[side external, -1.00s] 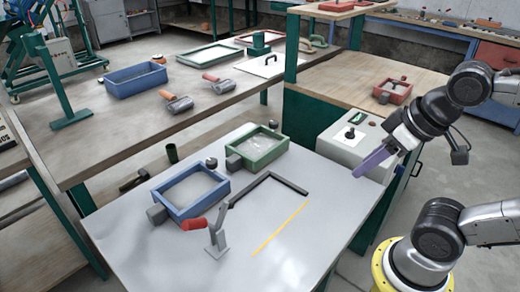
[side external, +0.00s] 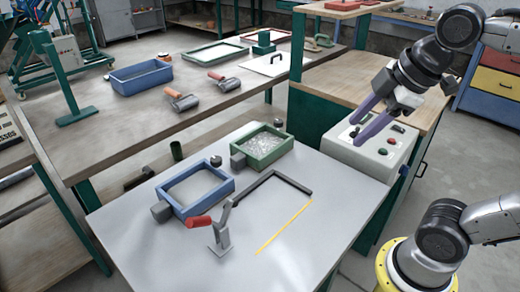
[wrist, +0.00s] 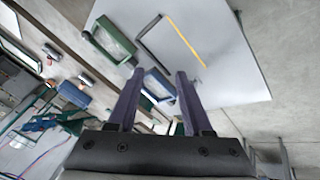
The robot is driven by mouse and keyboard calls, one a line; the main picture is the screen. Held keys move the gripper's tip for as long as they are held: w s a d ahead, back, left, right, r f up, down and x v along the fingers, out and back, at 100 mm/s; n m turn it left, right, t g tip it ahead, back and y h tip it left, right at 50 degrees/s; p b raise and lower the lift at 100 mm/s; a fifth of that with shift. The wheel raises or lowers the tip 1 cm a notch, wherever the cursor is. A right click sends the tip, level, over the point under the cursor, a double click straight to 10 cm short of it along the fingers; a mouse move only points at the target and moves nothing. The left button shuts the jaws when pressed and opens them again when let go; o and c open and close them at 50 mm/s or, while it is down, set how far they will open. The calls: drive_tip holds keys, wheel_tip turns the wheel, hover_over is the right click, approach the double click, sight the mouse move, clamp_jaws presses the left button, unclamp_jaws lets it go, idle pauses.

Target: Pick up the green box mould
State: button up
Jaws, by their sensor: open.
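The green box mould (side external: 263,146) sits on the grey table (side external: 300,235), toward its back edge. It is an open rectangular frame with a pale, speckled inside and a grey block on its left side. It also shows in the wrist view (wrist: 112,40), at the upper left. My gripper (side external: 362,124) is open and empty, with two purple fingers. It is up in the air to the right of the mould, in front of the control box, well apart from the mould. In the wrist view the fingers (wrist: 157,72) point up the picture with a gap between them.
A blue box mould (side external: 194,190) lies left of the green one. A toggle clamp with a red handle (side external: 200,221), a dark angle bracket (side external: 275,182) and a yellow line (side external: 284,227) are on the table. A control box (side external: 370,150) stands at its right edge.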

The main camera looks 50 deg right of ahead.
drive_tip(key=w+d+r+n+g, duration=0.1)
drive_tip(key=w+d+r+n, duration=0.15)
drive_tip(key=w+n, duration=0.55)
drive_tip(key=n+g, duration=0.1)
drive_tip(key=g, duration=0.3)
hover_over(274, 149)
drive_tip(key=f, duration=2)
drive_tip(key=shift+w+a+f, duration=0.1)
drive_tip(key=shift+a+f, duration=0.15)
drive_tip(key=shift+f, duration=0.15)
drive_tip(key=shift+d+f, duration=0.15)
drive_tip(key=shift+f, duration=1.35)
drive_tip(key=shift+d+f, duration=0.1)
drive_tip(key=shift+f, duration=1.4)
clamp_jaws()
drive_tip(key=shift+r, duration=0.1)
